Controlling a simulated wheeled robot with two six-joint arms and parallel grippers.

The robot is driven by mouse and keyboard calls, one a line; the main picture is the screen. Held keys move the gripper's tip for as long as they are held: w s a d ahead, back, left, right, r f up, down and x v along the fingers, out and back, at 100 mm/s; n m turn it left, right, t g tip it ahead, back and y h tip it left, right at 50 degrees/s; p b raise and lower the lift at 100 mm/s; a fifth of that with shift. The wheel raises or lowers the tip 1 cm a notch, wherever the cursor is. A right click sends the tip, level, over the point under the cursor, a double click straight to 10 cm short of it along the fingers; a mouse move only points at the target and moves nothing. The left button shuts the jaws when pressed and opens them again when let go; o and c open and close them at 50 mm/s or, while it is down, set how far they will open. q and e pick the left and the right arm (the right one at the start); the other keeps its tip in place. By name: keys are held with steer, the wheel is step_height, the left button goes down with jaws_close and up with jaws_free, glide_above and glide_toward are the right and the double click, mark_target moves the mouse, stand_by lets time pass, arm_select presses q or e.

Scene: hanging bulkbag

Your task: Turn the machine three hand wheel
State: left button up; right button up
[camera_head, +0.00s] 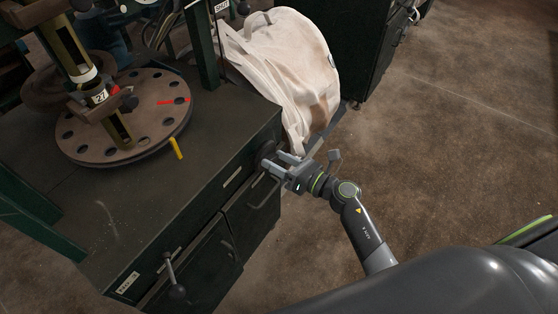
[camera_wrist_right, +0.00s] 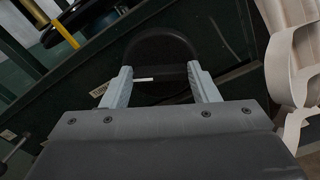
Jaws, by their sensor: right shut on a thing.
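The hand wheel (camera_head: 266,149) is a dark round knob on the side of the dark green machine cabinet, near its right corner. It is mostly hidden behind my fingers in the head view. In the right wrist view the black rounded wheel (camera_wrist_right: 162,50) sits between the fingertips. My right gripper (camera_head: 276,162) is shut on the wheel's edge, with one finger on each side; the fingers also show in the right wrist view (camera_wrist_right: 160,86). My left gripper is in neither view.
A brown round plate with holes (camera_head: 130,115) stands on the cabinet top (camera_head: 185,190). A pale bulk bag (camera_head: 290,70) hangs just behind the wheel. A lever with a dark knob (camera_head: 176,290) and drawer handles stick out from the cabinet front. The floor (camera_head: 440,130) at right is clear.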

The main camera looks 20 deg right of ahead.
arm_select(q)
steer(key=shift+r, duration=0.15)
arm_select(e)
steer(key=shift+m+p, duration=0.3)
steer(key=shift+m, duration=0.1)
steer(key=m+p, duration=0.2)
steer(key=shift+r+m, duration=0.1)
steer(key=shift+m, duration=0.2)
steer(key=shift+m+p, duration=0.4)
steer(key=shift+m, duration=0.1)
steer(key=m+p, duration=0.2)
steer(key=m, duration=0.1)
steer(key=shift+w+d+m, duration=0.1)
steer(key=shift+m, duration=0.2)
arm_select(q)
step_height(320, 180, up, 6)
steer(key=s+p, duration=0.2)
steer(key=p, duration=0.1)
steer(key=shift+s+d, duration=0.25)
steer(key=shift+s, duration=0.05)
arm_select(e)
steer(key=m, duration=0.4)
steer(key=shift+f+m, duration=0.3)
steer(key=shift+m, duration=0.1)
steer(key=o, duration=1)
